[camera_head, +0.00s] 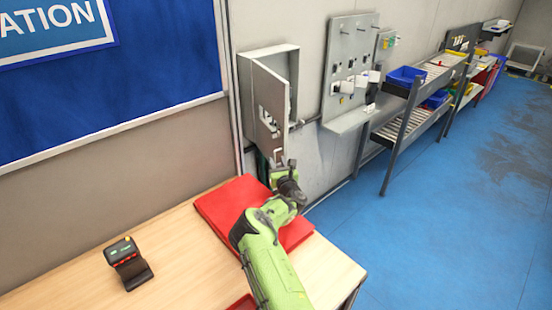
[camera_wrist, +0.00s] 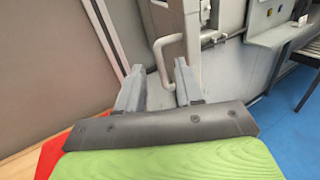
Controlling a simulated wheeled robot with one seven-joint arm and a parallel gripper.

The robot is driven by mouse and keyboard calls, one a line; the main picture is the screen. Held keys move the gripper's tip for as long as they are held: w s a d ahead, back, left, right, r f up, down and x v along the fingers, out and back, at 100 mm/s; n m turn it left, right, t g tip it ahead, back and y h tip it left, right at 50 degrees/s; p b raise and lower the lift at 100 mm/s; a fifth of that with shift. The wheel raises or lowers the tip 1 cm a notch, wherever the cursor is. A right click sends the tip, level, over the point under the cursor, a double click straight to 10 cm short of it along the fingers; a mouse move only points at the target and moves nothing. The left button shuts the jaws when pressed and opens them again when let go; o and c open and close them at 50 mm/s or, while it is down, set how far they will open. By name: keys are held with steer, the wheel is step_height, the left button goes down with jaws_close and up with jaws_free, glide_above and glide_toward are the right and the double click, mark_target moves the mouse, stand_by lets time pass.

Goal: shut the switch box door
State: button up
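The grey switch box (camera_head: 291,60) is fixed to the wall in the head view. Its door (camera_head: 270,92) stands partly open, swung out toward me. My gripper (camera_head: 280,160) is at the door's lower edge. In the wrist view my gripper (camera_wrist: 158,67) is open, its two grey fingers spread apart. A pale looped handle (camera_wrist: 162,60) on the door (camera_wrist: 184,16) shows between the fingertips or just past them. I cannot tell whether a finger touches it. Much of the box's inside is hidden by the door.
A wooden table (camera_head: 182,245) carries a red tray or lid (camera_head: 222,207) under my arm and a black scanner-like device (camera_head: 128,262) at left. A grey panel with small parts (camera_head: 345,68) hangs right of the box. Blue floor (camera_head: 440,215) is open at right.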

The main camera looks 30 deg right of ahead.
steer(key=shift+x, duration=1.2)
jaws_close()
stand_by(0.6)
